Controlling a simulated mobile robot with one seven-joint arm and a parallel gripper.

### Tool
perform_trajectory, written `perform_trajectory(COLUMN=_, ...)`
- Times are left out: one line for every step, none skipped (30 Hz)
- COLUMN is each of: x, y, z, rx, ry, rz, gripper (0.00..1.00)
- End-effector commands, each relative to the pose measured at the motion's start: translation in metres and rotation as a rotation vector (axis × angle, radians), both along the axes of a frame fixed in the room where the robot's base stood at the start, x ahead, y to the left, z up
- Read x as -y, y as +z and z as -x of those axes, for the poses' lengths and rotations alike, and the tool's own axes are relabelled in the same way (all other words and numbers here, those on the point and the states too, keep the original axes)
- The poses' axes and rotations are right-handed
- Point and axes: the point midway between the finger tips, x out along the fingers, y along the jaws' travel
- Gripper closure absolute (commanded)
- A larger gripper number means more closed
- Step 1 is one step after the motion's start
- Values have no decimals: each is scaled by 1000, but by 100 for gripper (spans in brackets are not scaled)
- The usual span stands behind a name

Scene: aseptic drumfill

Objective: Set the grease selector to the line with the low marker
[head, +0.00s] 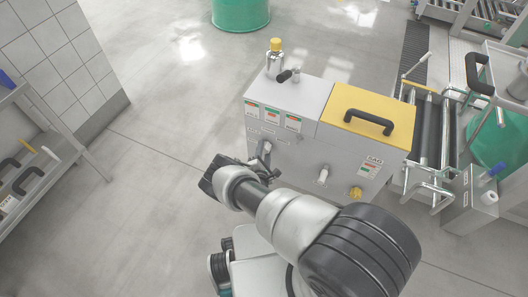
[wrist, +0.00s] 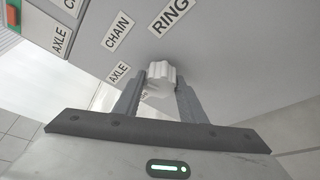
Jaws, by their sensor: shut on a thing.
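The grease selector is a small white ribbed knob (wrist: 161,74) on the grey front of the machine. My gripper (wrist: 160,88) is shut on it, one dark finger on each side. Around the knob are the labels RING (wrist: 170,15), CHAIN (wrist: 117,29) and AXLE (wrist: 118,73), with another AXLE label at the far left edge. In the head view the front of the grey machine (head: 285,150) carries three gauge panels (head: 271,115) with green and red areas; their low markers are too small to read. My gripper (head: 254,164) is by the panel's lower left, partly hidden by my arm.
A yellow lid with a black handle (head: 368,122) tops the machine's right side. A white knob (head: 322,176) and a yellow knob (head: 355,193) stick out of its front. A roller conveyor (head: 432,130) stands at right, a shelf (head: 45,150) at left. The floor between is clear.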

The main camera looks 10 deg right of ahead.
Motion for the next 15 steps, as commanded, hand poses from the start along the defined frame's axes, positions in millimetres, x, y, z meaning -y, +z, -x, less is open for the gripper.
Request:
perform_trajectory(x=0, y=-3, z=0, rx=18, ry=0, rz=-24, gripper=85)
perform_trajectory(x=0, y=-3, z=0, rx=31, ry=-1, rz=-41, gripper=85)
perform_trajectory(x=1, y=-3, z=1, rx=45, ry=-1, rz=-62, gripper=85)
perform_trajectory(x=1, y=-3, z=1, rx=55, ry=-1, rz=-75, gripper=85)
perform_trajectory(x=1, y=-3, z=1, rx=64, ry=-1, rz=-89, gripper=85)
perform_trajectory(x=1, y=-3, z=0, rx=76, ry=-1, rz=-105, gripper=85)
perform_trajectory(x=1, y=-3, z=1, rx=84, ry=-1, rz=-115, gripper=85)
perform_trajectory(x=0, y=-3, z=1, rx=91, ry=-1, rz=-126, gripper=85)
perform_trajectory(x=0, y=-2, z=0, rx=100, ry=0, rz=-139, gripper=85)
perform_trajectory(x=0, y=-2, z=0, rx=106, ry=0, rz=-146, gripper=85)
perform_trajectory(x=0, y=-2, z=0, rx=112, ry=0, rz=-154, gripper=85)
perform_trajectory(x=0, y=-2, z=0, rx=117, ry=0, rz=-162, gripper=85)
perform_trajectory(x=0, y=-2, z=0, rx=120, ry=0, rz=-168, gripper=85)
perform_trajectory(x=0, y=-2, z=0, rx=124, ry=-1, rz=-172, gripper=85)
perform_trajectory(x=0, y=-2, z=0, rx=128, ry=0, rz=-178, gripper=85)
